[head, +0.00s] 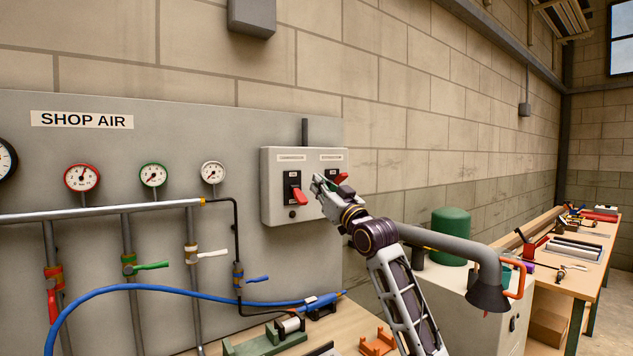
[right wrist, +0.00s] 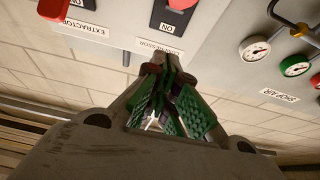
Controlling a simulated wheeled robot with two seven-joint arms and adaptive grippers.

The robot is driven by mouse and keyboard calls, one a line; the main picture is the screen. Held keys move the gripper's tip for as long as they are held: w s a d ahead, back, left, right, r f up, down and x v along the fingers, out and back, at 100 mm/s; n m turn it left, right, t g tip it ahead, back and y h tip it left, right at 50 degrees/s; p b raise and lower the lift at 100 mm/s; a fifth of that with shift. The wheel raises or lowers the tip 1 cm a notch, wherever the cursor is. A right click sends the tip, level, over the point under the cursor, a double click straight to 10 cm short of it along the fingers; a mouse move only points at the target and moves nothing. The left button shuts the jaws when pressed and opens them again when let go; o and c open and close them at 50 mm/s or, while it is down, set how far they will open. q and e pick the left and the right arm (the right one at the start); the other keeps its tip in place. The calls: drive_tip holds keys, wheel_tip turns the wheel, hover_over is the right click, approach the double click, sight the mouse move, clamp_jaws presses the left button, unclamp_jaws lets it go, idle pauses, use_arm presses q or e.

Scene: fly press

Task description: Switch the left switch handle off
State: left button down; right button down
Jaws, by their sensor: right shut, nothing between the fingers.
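The left switch, labelled COMPRESSOR, sits on a light grey switch box (head: 270,208). Its red handle (head: 299,196) sticks out of a black plate, angled down in the head view. In the upside-down right wrist view this handle (right wrist: 182,4) is cut off at the top edge, with ON readable on its plate. My right gripper (head: 317,184) is shut and empty in front of the box, just right of the left handle in the head view. In the wrist view its fingertips (right wrist: 165,62) appear near the COMPRESSOR label; contact cannot be told. My left gripper is not in view.
The right switch, EXTRACTOR, has a red handle (head: 341,178) partly behind my right gripper. Gauges, pipes and a blue hose (head: 180,290) are left of the box. A grey pipe with a hood (head: 487,294) and a green cylinder (head: 451,236) stand right of my arm.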

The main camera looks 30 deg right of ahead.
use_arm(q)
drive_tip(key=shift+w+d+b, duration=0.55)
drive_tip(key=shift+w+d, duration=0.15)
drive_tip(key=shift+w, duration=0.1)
use_arm(e)
drive_tip(key=s+f, duration=0.3)
drive_tip(key=f, duration=0.2)
drive_tip(key=shift+s+d, duration=0.25)
drive_tip(key=shift+s, duration=0.05)
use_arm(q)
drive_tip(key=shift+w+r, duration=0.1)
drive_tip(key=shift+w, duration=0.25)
